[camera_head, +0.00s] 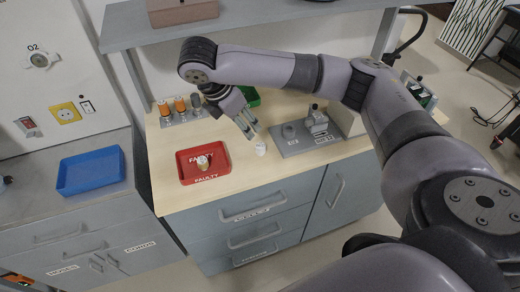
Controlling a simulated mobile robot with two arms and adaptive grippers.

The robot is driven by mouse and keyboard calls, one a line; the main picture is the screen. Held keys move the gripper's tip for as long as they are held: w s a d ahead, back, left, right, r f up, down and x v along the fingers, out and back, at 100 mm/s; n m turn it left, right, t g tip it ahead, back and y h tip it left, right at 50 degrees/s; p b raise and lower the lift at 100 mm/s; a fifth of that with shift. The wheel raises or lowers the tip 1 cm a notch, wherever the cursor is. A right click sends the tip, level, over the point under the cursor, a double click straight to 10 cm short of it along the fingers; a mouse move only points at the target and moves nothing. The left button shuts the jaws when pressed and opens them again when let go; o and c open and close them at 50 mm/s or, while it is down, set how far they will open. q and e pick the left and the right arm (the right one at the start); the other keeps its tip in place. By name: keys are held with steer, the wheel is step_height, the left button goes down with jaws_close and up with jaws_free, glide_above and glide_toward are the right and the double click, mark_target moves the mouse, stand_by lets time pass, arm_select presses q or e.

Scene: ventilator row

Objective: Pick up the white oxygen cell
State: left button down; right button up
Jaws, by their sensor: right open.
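A small white oxygen cell (261,149) stands on the pale wooden worktop between the red tray and the grey plate. My right gripper (248,126) reaches down from above, just behind and slightly left of the cell in the picture. Its fingers are apart with nothing seen between them, and it does not appear to touch the cell. Another pale cell with a yellowish body (203,163) stands in the red tray marked FAULTY (219,172). My left gripper is not in view.
A grey plate (291,148) with a grey round part and a small device (317,121) lies to the right. Several orange-topped cylinders (180,104) stand in a rack at the back left. A green bin (249,96) is behind my gripper. A shelf (230,28) overhangs the back.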

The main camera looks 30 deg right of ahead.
steer(key=b, duration=0.2)
glide_toward(260, 146)
steer(key=p+x, duration=0.1)
steer(key=x, duration=0.3)
steer(key=shift+s+f, duration=0.1)
steer(key=shift+s, duration=0.05)
steer(key=shift+d+f, duration=0.15)
steer(key=shift+f, duration=0.4)
steer(key=p+x, duration=0.1)
steer(key=x, duration=0.3)
steer(key=shift+d+p, duration=0.2)
steer(key=shift+p, duration=0.2)
steer(key=shift+d+f, duration=0.15)
steer(key=shift+f, duration=0.4)
steer(key=shift+c, duration=0.5)
jaws_close()
